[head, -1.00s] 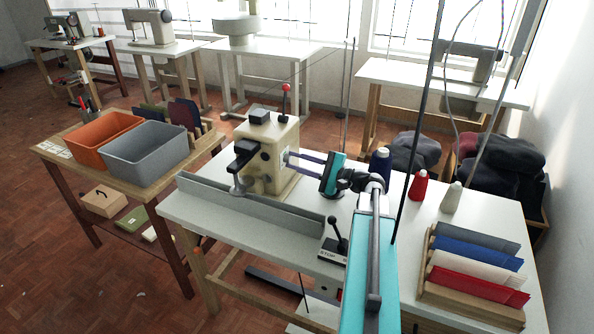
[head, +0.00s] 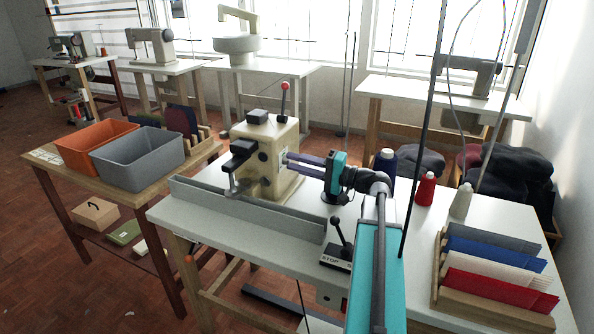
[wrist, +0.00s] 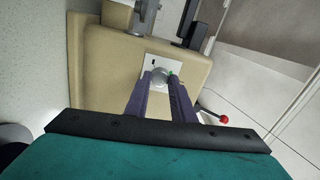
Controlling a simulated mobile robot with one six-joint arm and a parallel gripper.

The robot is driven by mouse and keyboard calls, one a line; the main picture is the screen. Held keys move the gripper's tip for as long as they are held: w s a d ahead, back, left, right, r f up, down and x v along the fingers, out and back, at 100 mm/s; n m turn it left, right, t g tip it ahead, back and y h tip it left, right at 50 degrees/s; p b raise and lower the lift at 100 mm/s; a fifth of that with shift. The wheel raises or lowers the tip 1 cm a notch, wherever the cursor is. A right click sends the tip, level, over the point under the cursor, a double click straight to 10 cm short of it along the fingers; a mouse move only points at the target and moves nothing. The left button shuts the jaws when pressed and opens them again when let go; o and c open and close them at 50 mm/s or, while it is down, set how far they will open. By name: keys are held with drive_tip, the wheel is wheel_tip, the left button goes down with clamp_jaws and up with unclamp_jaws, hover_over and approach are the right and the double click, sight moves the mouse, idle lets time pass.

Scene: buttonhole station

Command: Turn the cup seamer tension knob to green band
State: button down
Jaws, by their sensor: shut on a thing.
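The cup seamer (head: 258,148) is a beige block machine with dark parts, on the white table. It fills the upper part of the wrist view (wrist: 105,65). Its tension knob (wrist: 160,74) is a small round grey knob on a white plate (wrist: 151,63). A bit of green (wrist: 170,73) shows at the knob's right edge. My gripper (wrist: 161,82) has its two purple fingers on either side of the knob, shut on it. In the head view my gripper (head: 285,158) reaches the machine's right face, and the knob is hidden there. The knob's pointer cannot be made out.
A red-balled lever (head: 284,90) rises from the machine's top. A grey rail (head: 250,215) runs along the table's front. A black stop lever (head: 338,238) stands front right. Thread cones (head: 425,188) and a fabric rack (head: 490,295) are to the right.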

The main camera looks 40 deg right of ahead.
drive_tip(key=shift+n, duration=0.4)
drive_tip(key=c, duration=1.5)
unclamp_jaws()
drive_tip(key=shift+s, duration=0.1)
drive_tip(key=v, duration=1.3)
drive_tip(key=shift+s+d, duration=0.2)
drive_tip(key=shift+s, duration=0.1)
